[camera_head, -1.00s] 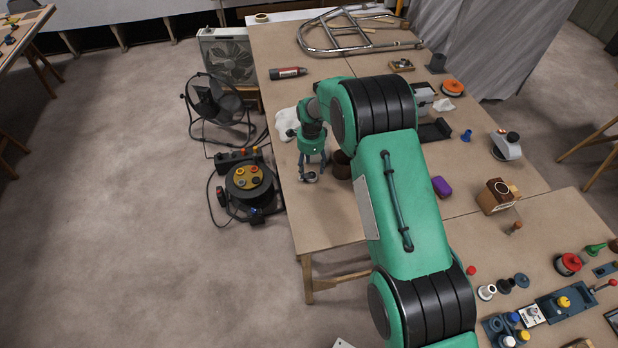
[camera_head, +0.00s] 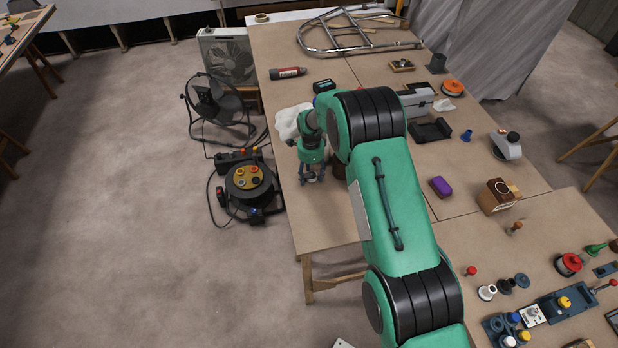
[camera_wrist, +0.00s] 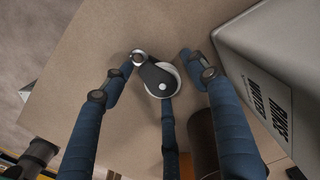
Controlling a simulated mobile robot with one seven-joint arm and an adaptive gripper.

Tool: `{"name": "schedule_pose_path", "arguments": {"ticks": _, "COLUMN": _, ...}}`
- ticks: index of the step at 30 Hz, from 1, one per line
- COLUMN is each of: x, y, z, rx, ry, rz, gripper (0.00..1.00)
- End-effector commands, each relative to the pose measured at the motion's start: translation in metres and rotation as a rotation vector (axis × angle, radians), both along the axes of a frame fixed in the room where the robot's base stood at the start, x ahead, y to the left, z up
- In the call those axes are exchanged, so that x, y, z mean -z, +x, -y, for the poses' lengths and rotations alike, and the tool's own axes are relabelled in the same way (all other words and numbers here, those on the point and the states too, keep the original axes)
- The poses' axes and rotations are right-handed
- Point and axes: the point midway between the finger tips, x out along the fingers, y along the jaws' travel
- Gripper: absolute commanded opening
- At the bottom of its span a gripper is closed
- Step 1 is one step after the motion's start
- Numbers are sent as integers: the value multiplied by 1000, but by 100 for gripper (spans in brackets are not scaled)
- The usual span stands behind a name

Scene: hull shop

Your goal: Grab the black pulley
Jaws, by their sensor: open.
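The black pulley (camera_wrist: 160,78) lies on the brown table top in the wrist view. It has a dark body, a pale wheel and a metal ring at its upper left end. My gripper (camera_wrist: 158,62) is open around it, with one blue finger on the left, one on the right and one below. The lower finger's tip is close to the wheel; I cannot tell whether it touches. In the head view my gripper (camera_head: 312,178) points down near the table's left edge, and its fingers mostly hide the pulley.
A brown cup (camera_wrist: 203,140) stands beside the right finger; my arm partly covers it in the head view. A white cloth (camera_head: 289,122) lies behind my gripper. The table's front left area is clear.

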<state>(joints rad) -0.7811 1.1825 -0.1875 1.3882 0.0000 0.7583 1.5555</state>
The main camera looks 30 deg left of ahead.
Motion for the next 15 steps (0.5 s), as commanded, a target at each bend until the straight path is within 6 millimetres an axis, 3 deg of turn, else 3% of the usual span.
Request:
{"name": "schedule_pose_path", "arguments": {"ticks": 13, "x": 0, "y": 0, "z": 0, "rx": 0, "ry": 0, "rz": 0, "gripper": 58}}
{"name": "schedule_pose_path", "arguments": {"ticks": 15, "x": 0, "y": 0, "z": 0, "rx": 0, "ry": 0, "rz": 0, "gripper": 44}}
